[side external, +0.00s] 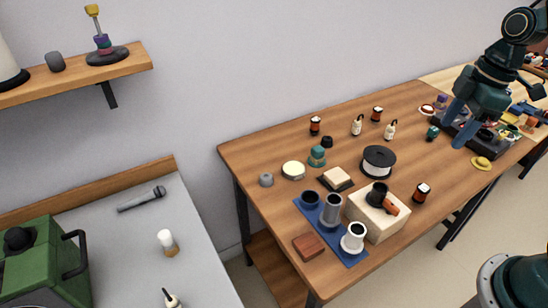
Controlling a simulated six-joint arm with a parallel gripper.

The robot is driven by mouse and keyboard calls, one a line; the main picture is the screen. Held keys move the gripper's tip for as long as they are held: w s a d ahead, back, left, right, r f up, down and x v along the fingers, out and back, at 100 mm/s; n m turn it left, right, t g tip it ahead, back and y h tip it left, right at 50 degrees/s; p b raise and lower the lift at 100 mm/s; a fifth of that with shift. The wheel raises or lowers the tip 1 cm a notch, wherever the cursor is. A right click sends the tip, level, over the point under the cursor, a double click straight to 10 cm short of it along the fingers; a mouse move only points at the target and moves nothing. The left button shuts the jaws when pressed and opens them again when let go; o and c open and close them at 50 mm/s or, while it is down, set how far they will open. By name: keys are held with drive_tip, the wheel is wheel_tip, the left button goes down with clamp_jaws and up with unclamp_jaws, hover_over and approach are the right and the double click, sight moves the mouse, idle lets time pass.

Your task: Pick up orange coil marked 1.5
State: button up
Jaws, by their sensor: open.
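Several small orange-red coils with dark ends stand on the wooden table: one at the back left (315,126), one at the back middle (376,114) and one nearer the front right (421,193). Any marking on them is too small to read, so I cannot tell which is marked 1.5. My gripper (454,131) is open and empty, with its blue fingers pointing down above the right part of the table. It is apart from all three coils.
A black-and-white spool (378,161) stands mid-table. Small white bottles (357,125) stand at the back. A cream block (372,224) and blue mat (357,259) with cylinders lie at the front. A yellow hat-shaped piece (481,163) and a cluttered dark tray (463,134) are at right.

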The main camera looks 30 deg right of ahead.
drive_tip(key=w+d+f+n+g+y, duration=0.1)
drive_tip(key=w+d+f+n, duration=0.1)
drive_tip(key=d+f+n, duration=0.3)
drive_tip(key=n+y, duration=0.2)
drive_tip(key=n, duration=0.1)
approach(425, 187)
drive_tip(key=shift+w+d+r+g, duration=0.25)
drive_tip(key=shift+w+r+g, duration=0.15)
drive_tip(key=shift+r, duration=0.1)
drive_tip(key=shift+f, duration=0.1)
drive_tip(key=shift+x, duration=4.25)
drive_tip(key=shift+a, duration=0.1)
drive_tip(key=shift+x, duration=2.5)
drive_tip(key=shift+a, duration=0.1)
drive_tip(key=c, duration=1)
